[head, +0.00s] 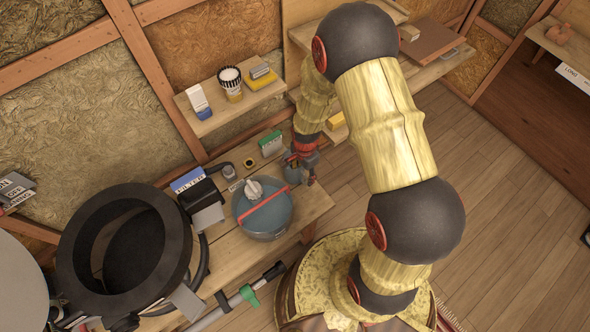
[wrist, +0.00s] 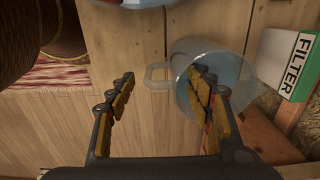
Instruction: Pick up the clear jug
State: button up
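The clear jug (wrist: 183,52) is a see-through bluish vessel in the wrist view, with its handle (wrist: 150,77) pointing left. In the head view the jug (head: 293,177) is small and partly hidden by my gripper, near the right end of the wooden bench. My gripper (wrist: 162,76) is open, its two fingers apart in the wrist view. The right finger overlaps the jug's body, and the handle shows between the fingers. I cannot tell whether any finger touches the jug. In the head view my gripper (head: 301,166) is right at the jug.
A white and green filter box (wrist: 285,62) stands right of the jug in the wrist view. A round blue-grey container with a red strip (head: 264,212) sits left of the jug on the bench (head: 313,205). A shelf with tubs (head: 215,118) hangs above. Floor is open at right.

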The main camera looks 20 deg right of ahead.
jog(key=shift+c, duration=1.2)
jog(key=shift+s, duration=0.1)
grip_shut()
